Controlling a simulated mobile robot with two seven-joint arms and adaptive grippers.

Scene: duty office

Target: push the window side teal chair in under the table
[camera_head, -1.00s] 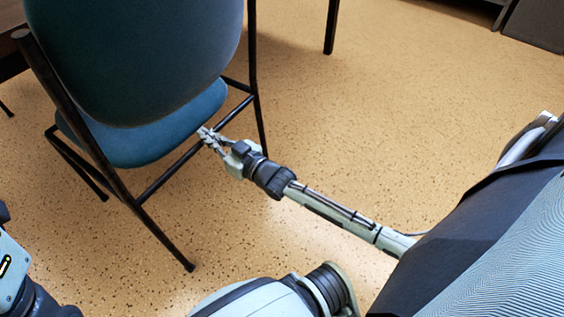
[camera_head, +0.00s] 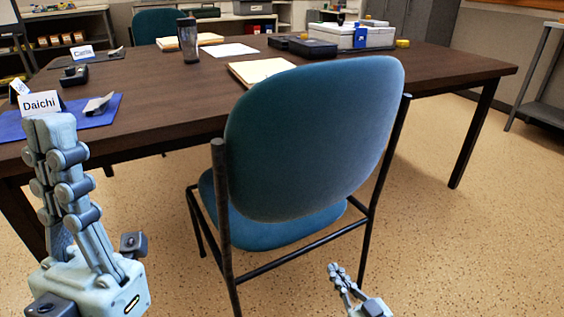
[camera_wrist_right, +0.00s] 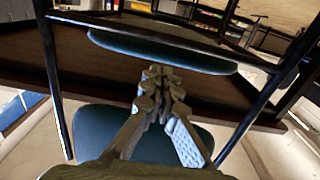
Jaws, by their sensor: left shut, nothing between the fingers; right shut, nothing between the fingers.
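A teal chair (camera_head: 310,135) with a black frame stands at the table's near edge, its back towards me. Its seat (camera_head: 270,228) shows below the backrest; how far it reaches under the dark table (camera_head: 150,110) is hidden. My right gripper (camera_head: 335,268) is shut and empty, low behind the chair near its rear right leg; contact cannot be told. In the right wrist view, the shut fingers (camera_wrist_right: 160,75) point at the chair, with teal parts (camera_wrist_right: 95,120) and black legs around them. My left gripper (camera_head: 50,125) is shut and empty at the lower left, before the table edge.
A second teal chair (camera_head: 160,24) stands at the table's far side. The floor right of the chair (camera_head: 440,230) is clear.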

